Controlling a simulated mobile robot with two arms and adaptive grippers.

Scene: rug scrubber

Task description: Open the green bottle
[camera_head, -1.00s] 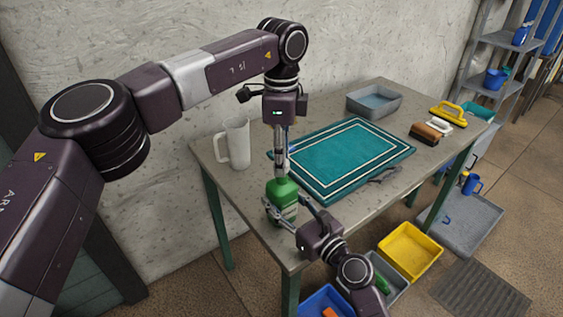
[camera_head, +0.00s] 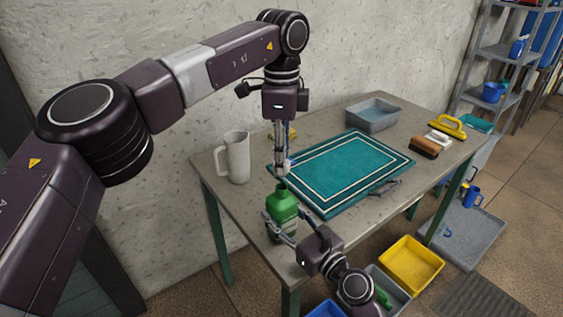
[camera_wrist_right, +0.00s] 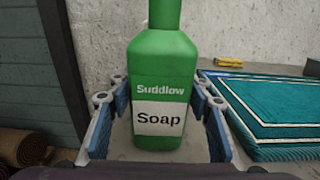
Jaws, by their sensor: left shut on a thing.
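The green soap bottle (camera_head: 283,207) stands upright near the table's front left corner. Its label reads "Suddlow Soap" in the right wrist view (camera_wrist_right: 158,90), where its top is cut off. My left gripper (camera_head: 281,172) points down just above the bottle's green neck and is shut on a small pale thing, seemingly the cap, mostly hidden by the fingers.
A pale pitcher (camera_head: 237,160) stands left on the table (camera_head: 235,205). A teal rug (camera_head: 345,165) lies right of the bottle. A grey basin (camera_head: 374,115), brushes (camera_head: 424,147) and a yellow-handled tool (camera_head: 449,124) are farther back. A yellow bin (camera_head: 411,268) stands on the floor.

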